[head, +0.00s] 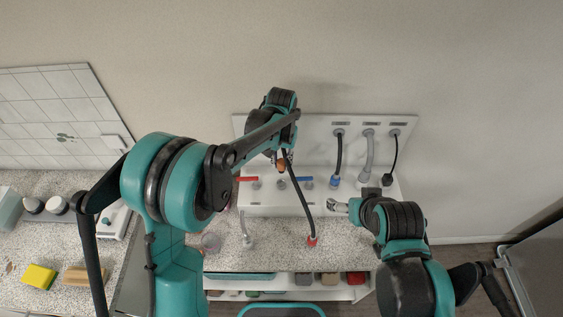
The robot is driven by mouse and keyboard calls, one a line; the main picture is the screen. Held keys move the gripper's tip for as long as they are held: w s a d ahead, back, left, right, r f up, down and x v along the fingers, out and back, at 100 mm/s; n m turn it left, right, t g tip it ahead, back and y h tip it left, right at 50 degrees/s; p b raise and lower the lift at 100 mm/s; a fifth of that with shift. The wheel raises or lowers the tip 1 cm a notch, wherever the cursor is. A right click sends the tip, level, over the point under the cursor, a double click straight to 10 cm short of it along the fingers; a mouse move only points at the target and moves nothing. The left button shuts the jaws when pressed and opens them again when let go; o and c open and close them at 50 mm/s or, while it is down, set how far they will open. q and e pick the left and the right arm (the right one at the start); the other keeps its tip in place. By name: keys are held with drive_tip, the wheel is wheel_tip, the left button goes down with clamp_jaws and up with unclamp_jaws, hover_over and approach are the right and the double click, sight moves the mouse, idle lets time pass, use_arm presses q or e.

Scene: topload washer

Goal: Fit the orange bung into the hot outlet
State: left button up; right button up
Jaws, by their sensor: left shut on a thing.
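The orange bung (281,166) is a small orange piece just below the fingers of my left gripper (280,158). That gripper is shut on it, in front of the white panel (320,128); the arm hides much of the fingers. The red lever (247,179) and the blue lever (303,179) sit on grey fittings at the panel's lower left. I cannot tell which opening is the hot outlet, or whether the bung touches one. My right gripper (338,206) is low at the right of the white ledge, small and partly turned away; its jaw state is unclear.
A dark hose (299,195) with a red end (312,241) crosses beside my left gripper. Several other hoses (368,150) hang on the panel's right. A speckled counter (280,262) lies below. At left are a yellow sponge (39,277) and a board (60,105).

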sight(281, 172)
use_arm(q)
drive_tip(key=shift+a+f, duration=0.1)
drive_tip(key=shift+f, duration=0.25)
drive_tip(key=shift+f+b, duration=2.25)
drive_tip(key=shift+f, duration=0.35)
drive_tip(key=shift+b, duration=0.3)
drive_tip(key=shift+f+b, duration=1.3)
drive_tip(key=shift+f, duration=0.25)
drive_tip(key=o, duration=0.8)
drive_tip(key=shift+o, duration=1.1)
